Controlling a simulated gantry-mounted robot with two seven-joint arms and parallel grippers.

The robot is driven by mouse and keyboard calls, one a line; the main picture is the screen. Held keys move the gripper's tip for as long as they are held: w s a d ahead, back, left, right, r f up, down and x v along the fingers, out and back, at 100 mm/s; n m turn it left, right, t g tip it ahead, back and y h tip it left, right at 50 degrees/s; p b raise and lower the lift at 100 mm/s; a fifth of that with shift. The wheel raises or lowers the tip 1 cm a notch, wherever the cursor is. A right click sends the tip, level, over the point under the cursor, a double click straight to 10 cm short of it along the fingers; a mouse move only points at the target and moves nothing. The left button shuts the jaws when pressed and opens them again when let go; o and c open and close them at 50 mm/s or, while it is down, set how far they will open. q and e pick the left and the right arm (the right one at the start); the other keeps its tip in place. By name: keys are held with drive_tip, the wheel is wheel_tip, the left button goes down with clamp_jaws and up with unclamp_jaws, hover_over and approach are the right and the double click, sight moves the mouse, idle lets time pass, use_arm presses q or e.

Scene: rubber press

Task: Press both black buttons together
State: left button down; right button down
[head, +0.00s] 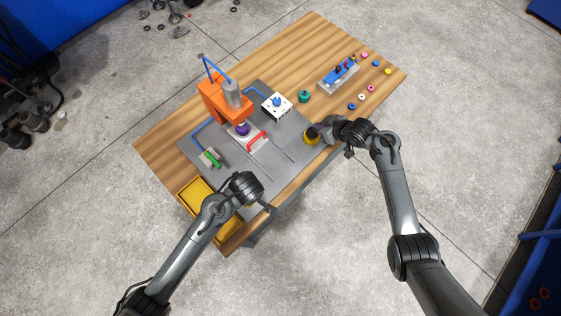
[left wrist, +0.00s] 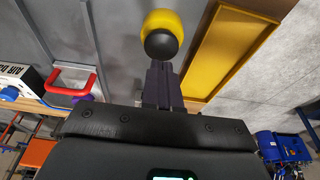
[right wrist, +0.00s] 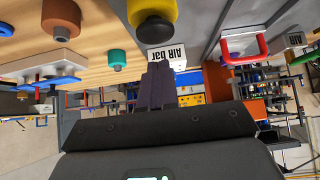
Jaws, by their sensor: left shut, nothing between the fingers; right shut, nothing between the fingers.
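A black button (left wrist: 161,44) on a yellow round base shows in the left wrist view, just beyond the fingertips of my left gripper (left wrist: 162,68). The gripper is shut and empty. In the head view that button is mostly hidden by my left arm. The other black button (right wrist: 154,31) on a yellow base shows in the right wrist view, just beyond my right gripper (right wrist: 158,70), which is shut and empty. In the head view its yellow base (head: 309,139) shows beside my right gripper at the front edge of the grey plate. I cannot tell whether either gripper touches its button.
The orange press (head: 217,100) stands on the grey plate (head: 283,118) with a red handle (head: 258,142) in front. A green-handled part (head: 211,159) is at left, a white box (head: 277,104) behind. A yellow tray (head: 189,192) lies at the table's left corner.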

sight(317, 135)
use_arm(q)
drive_tip(key=shift+f, duration=1.6)
use_arm(e)
drive_tip(key=shift+f, duration=1.5)
use_arm(q)
drive_tip(key=shift+f, duration=0.35)
use_arm(e)
drive_tip(key=shift+f, duration=0.35)
use_arm(q)
drive_tip(key=shift+f, duration=0.15)
use_arm(e)
drive_tip(key=shift+f, duration=0.15)
idle(0.3)
